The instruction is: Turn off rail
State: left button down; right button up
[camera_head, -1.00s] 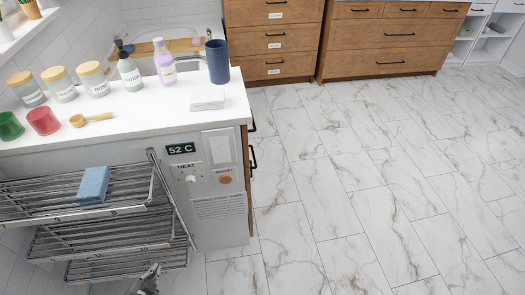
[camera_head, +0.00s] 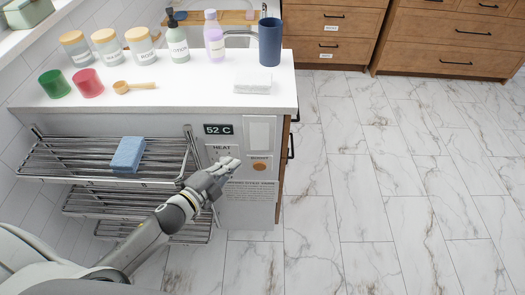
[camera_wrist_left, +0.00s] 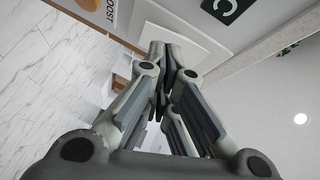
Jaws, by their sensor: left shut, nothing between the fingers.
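The chrome heated rail (camera_head: 105,162) is a tiered rack below the counter at the left. Its control panel is on the counter's end face, with a display (camera_head: 218,129) reading "52 C" and a "HEAT" label. The knob under that label is hidden behind my left gripper (camera_head: 229,163). My left gripper is shut and empty, its tips in front of the panel; I cannot tell if they touch the knob. An orange round button (camera_head: 260,165) sits right of the tips. In the left wrist view the fingers (camera_wrist_left: 165,55) are together. My right gripper is not in view.
A blue folded cloth (camera_head: 128,154) lies on the top rail tier. The white counter (camera_head: 200,95) holds jars, bottles, cups, a brush and a blue tumbler (camera_head: 270,42). The marble floor (camera_head: 370,190) at the right is clear.

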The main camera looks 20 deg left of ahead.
aim_at(259, 137)
pick_arm(q)
jog(key=shift+s+d+f+m+g+h, duration=0.15)
jog(key=shift+d+m+g+h, duration=0.1)
jog(key=shift+m+h, duration=0.7)
jog(key=shift+s+d+f+m+g+h, duration=0.2)
jog(key=shift+m+h, duration=0.35)
jog(key=shift+m, duration=0.7)
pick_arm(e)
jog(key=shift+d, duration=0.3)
pick_arm(q)
jog(key=shift+w+d, duration=0.1)
jog(key=shift+w, duration=0.05)
jog(key=x, duration=1)
jog(key=shift+p, duration=0.4)
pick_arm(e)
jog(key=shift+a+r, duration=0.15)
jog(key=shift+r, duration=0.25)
pick_arm(q)
jog(key=shift+r, duration=0.1)
